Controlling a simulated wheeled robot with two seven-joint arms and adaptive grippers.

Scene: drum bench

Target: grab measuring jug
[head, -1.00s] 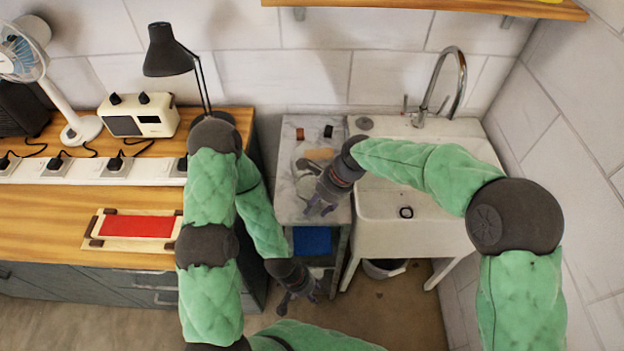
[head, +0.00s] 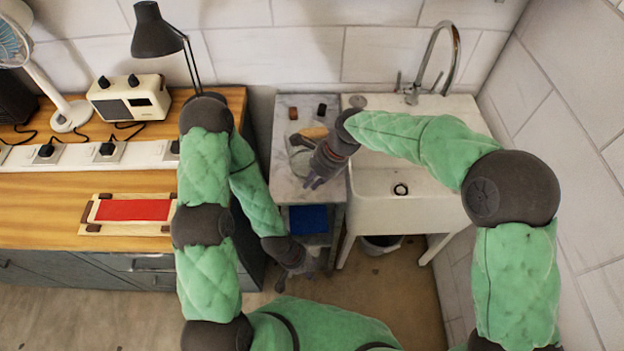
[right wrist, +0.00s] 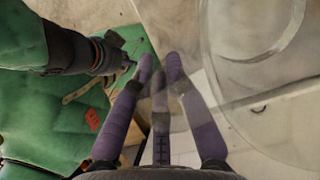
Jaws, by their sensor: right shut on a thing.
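The measuring jug (head: 300,160) is clear and stands on the grey marble top of the narrow cabinet, partly hidden behind my right gripper (head: 316,181). In the right wrist view its see-through wall (right wrist: 240,65) fills the upper right, beside the purple fingers (right wrist: 160,68). My right gripper is shut on the jug; the exact spot of contact is hard to make out through the clear wall. My left gripper (head: 294,274) hangs low in front of the cabinet, empty, with its fingers apart.
A brown block (head: 293,113) and a dark block (head: 322,110) lie at the back of the marble top (head: 285,190). A tan item (head: 315,132) lies behind the jug. The white sink (head: 395,208) adjoins on the right. A black lamp (head: 153,35) stands left on the wooden bench.

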